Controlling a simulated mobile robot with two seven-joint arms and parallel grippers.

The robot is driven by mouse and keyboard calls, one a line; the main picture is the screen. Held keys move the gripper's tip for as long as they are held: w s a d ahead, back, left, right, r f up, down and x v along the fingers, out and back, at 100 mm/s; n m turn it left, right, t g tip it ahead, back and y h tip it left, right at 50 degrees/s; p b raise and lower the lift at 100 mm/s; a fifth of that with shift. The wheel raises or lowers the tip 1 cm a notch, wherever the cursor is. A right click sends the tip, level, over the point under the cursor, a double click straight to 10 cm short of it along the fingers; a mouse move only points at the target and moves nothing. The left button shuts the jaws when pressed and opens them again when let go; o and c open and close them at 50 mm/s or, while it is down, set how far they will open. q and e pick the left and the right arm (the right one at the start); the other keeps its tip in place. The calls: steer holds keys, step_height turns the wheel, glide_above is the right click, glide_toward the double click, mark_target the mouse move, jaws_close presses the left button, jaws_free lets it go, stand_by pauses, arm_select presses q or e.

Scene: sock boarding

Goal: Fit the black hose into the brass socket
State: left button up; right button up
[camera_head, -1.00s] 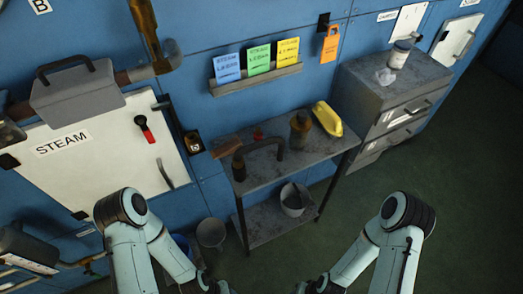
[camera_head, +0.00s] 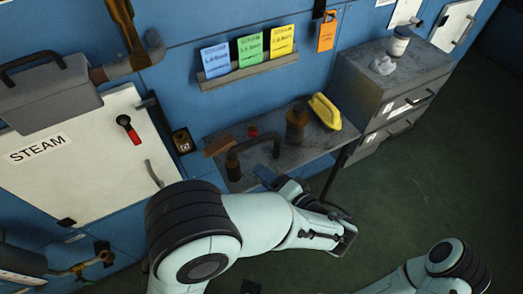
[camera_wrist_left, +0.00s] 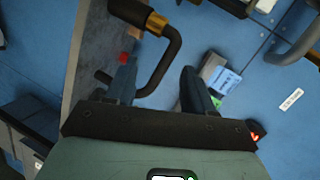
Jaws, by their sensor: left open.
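The black hose (camera_head: 252,142), a bent arch, lies on the grey bench below the card rack. In the left wrist view the hose (camera_wrist_left: 173,55) passes between my fingers and has a brass-coloured band near one end. My left gripper (camera_head: 268,176) is at the bench's front edge, close to the hose. Its two fingers show apart in the left wrist view (camera_wrist_left: 158,75), and I cannot tell whether they touch the hose. My right gripper is out of view.
On the bench (camera_head: 310,153) stand a brown bottle (camera_head: 296,126), a yellow object (camera_head: 325,112) and a small red item (camera_head: 253,132). A grey drawer cabinet (camera_head: 385,85) is at right. The white STEAM panel (camera_head: 80,150) is at left. Open floor lies at right.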

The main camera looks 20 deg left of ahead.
mark_target(243, 151)
arm_select(q)
steer(key=shift+t, duration=0.3)
steer(key=w+a, duration=0.1)
steer(key=a, duration=0.1)
steer(key=w+a, duration=0.2)
steer(key=a, duration=0.1)
steer(key=shift+w+a+f+p, duration=0.1)
steer(key=shift+w+a+p, duration=0.2)
steer(key=shift+w, duration=0.1)
steer(key=shift+p+x, duration=0.45)
steer(key=shift+x, duration=2.6)
steer(key=shift+w+d, duration=0.15)
steer(key=shift+c, duration=0.3)
jaws_close()
